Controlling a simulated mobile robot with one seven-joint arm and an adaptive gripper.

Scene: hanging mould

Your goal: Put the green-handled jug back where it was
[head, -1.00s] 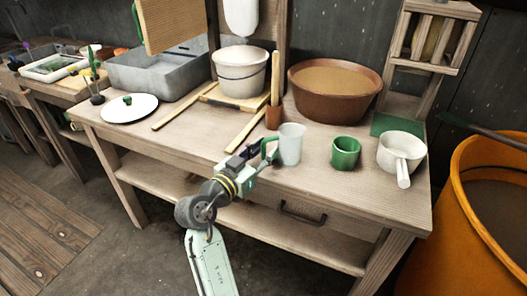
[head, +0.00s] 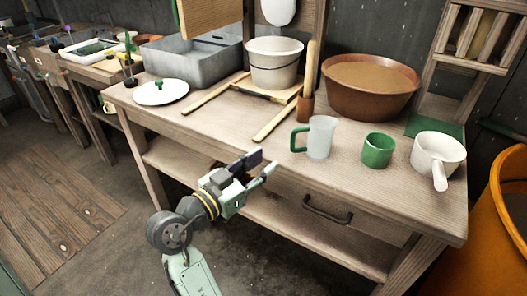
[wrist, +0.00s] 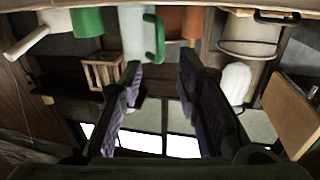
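The green-handled jug (head: 321,139) is pale and translucent and stands upright on the wooden table near its front edge. Its green handle faces left in the head view.
A green cup (head: 377,151) and a white saucepan (head: 437,153) stand right of the jug. A brown basin (head: 370,88), a white bucket (head: 274,67) and wooden strips (head: 277,121) are behind. The table's front left is clear.

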